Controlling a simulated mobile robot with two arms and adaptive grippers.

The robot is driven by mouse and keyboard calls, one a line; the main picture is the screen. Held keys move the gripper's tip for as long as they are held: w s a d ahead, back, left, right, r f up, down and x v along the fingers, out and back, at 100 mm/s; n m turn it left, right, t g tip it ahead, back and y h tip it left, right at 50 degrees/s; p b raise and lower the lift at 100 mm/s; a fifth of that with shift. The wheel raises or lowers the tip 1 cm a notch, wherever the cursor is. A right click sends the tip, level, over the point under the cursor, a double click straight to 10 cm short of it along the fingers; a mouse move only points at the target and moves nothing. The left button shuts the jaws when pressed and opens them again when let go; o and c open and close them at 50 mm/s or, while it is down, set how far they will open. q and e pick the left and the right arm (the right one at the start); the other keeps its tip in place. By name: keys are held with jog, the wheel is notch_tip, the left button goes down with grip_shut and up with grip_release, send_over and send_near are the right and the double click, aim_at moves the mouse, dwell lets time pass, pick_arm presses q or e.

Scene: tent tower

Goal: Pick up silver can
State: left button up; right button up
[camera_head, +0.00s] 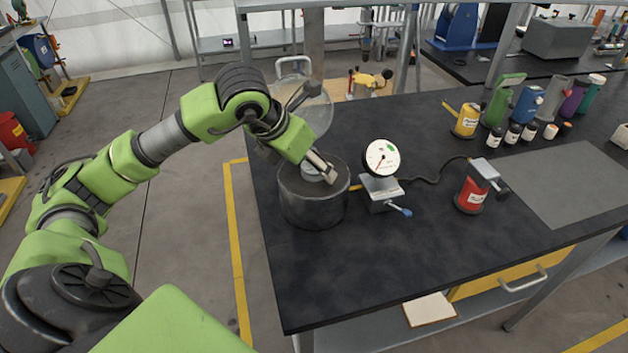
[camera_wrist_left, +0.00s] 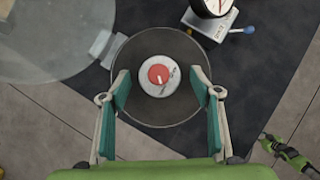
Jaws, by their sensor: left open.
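A small round silver can (camera_wrist_left: 160,78) with a red centre on its top sits inside a wide, open grey cylinder (camera_wrist_left: 140,112). In the head view the grey cylinder (camera_head: 312,207) stands at the table's left edge, and only a pale bit of the can (camera_head: 312,174) shows below my gripper. My left gripper (camera_wrist_left: 160,88) is open and points down over the can. Its teal-padded fingers lie to either side of the can, with nothing between them held. I cannot tell how far the fingertips are above it.
A clear round lid (camera_head: 308,103) stands raised behind the cylinder. A dial gauge (camera_head: 381,157) on a metal base is close on its right. A red can (camera_head: 472,193) stands farther right. Several bottles and jugs are at the back right. The front of the black table (camera_head: 400,255) is clear.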

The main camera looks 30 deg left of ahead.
pick_arm(q)
jog(key=shift+x, duration=1.1)
jog(key=c, duration=1.7)
jog(key=shift+o, duration=0.2)
jog(key=shift+r, duration=0.1)
